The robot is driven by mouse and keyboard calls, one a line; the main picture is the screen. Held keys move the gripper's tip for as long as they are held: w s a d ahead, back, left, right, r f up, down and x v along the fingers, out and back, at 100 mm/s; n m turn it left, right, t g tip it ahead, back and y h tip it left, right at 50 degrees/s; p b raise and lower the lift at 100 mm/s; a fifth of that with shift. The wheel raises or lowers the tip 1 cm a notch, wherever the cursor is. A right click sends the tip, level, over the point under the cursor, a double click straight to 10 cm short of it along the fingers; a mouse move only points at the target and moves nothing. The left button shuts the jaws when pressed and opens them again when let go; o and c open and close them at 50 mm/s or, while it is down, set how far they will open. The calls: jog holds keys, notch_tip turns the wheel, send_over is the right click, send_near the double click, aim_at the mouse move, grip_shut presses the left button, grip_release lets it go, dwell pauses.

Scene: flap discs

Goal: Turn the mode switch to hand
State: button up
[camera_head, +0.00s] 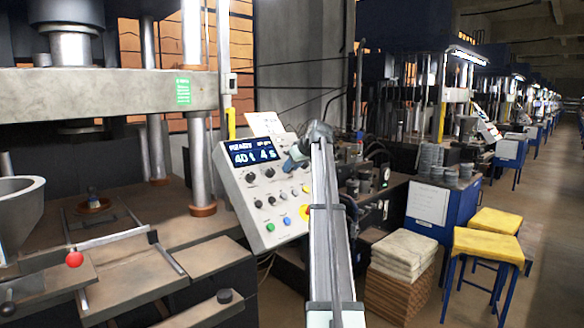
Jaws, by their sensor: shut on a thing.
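The sloped, light grey control panel (232,172) stands left of the middle, with a lit display (252,152) reading what looks like "40" and "4 5". Below the display is a row of black knobs, two of them in plain sight, with smaller switches and coloured buttons lower down. My gripper (288,166) is at the panel's face, at the right end of the upper knob row. It is shut on a knob there, taken as the mode switch. The gripper and wrist hide that knob, so its pointer and labels cannot be read.
My arm crosses in front of the panel's right edge. A press with steel columns (193,90) and a bench with a red-knobbed lever (74,259) are at left. Stacked pale sheets (404,252), a blue cabinet (455,215) and yellow-topped stools (487,243) stand at right.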

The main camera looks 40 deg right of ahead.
jog(key=n, duration=0.6)
jog(key=shift+d+n+t+h, duration=0.1)
jog(key=shift+n+t+h, duration=0.2)
jog(key=shift+n, duration=0.1)
dwell(0.4)
jog(key=o, duration=1)
jog(key=shift+o, duration=0.2)
jog(key=shift+s, duration=0.1)
jog(key=v, duration=1.3)
jog(key=shift+s+r, duration=0.2)
jog(key=shift+r, duration=0.1)
jog(key=shift+f, duration=0.1)
